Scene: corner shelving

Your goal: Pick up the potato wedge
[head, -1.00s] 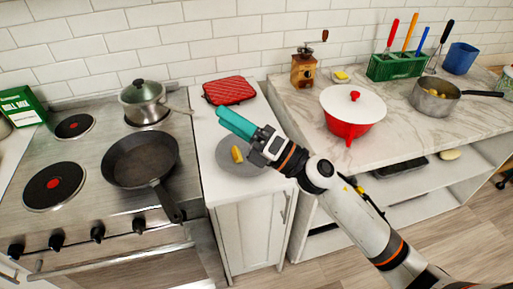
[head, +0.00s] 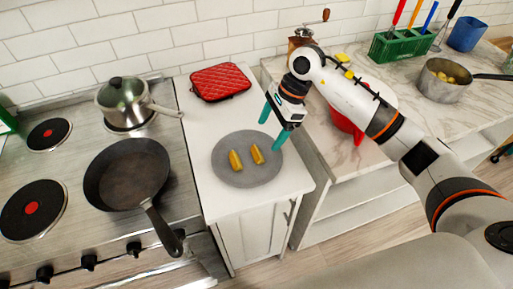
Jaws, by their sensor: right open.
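Two yellow-brown potato wedges lie side by side on a round grey plate (head: 230,177) on the white counter. One is the left wedge (head: 235,160) and the other is the right wedge (head: 257,154). My right gripper (head: 272,128) has teal fingers that point down, spread apart with nothing between them. It is above the plate's upper right edge, just up and right of the right wedge, and apart from it. My left gripper is not in view.
A black frying pan (head: 127,176) and a lidded pot (head: 124,101) stand on the stove at left. A red quilted pad (head: 220,82) lies behind the plate. On the marble counter (head: 415,115) at right are a green utensil rack (head: 402,48) and a saucepan (head: 445,82).

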